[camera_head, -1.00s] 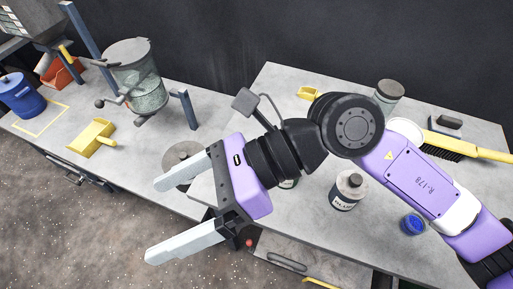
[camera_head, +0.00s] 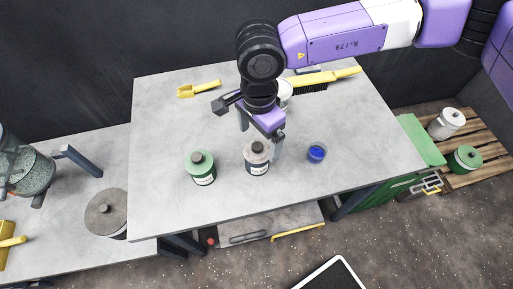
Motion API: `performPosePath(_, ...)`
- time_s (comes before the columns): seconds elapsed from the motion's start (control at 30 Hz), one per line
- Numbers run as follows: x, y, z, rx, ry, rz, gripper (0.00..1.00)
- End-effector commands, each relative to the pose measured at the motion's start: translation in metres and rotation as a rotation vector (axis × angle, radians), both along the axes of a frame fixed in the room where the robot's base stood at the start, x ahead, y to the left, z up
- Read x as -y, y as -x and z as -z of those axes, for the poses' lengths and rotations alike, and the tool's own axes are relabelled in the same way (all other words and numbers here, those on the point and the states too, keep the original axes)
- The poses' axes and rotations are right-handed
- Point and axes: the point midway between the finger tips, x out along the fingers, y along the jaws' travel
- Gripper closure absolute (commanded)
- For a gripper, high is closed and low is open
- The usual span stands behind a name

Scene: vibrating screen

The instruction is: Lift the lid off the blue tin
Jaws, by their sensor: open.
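A tin with a grey lid and knob (camera_head: 256,152) stands upright on the table; its label, partly legible, appears to read "BLUE" (camera_head: 258,169). Its body looks pale rather than blue. The lid sits on it. My gripper (camera_head: 260,136) points down, open and empty, with its fingers just behind and beside the lid in the picture. One finger appears at the lid's right side, the other farther back to the left. I cannot tell whether either touches the tin.
A green-lidded tin (camera_head: 202,167) stands to the left, a small dish of blue material (camera_head: 316,153) to the right. A yellow scoop (camera_head: 198,89) and yellow brush (camera_head: 318,80) lie behind. The table (camera_head: 160,140) is clear at left. More tins stand on a pallet (camera_head: 487,147).

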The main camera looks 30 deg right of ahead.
Motion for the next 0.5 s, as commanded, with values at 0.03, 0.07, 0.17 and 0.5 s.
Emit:
performPosePath(0.03,-0.001,0.000,0.003,-0.002,-0.003,0.001,0.07)
performPosePath(0.07,-0.001,-0.001,0.006,-0.001,-0.003,0.000,0.07)
performPosePath(0.17,-0.002,-0.002,0.020,-0.003,-0.004,0.001,0.07)
performPosePath(0.5,-0.002,-0.004,0.050,0.000,-0.003,0.000,0.07)
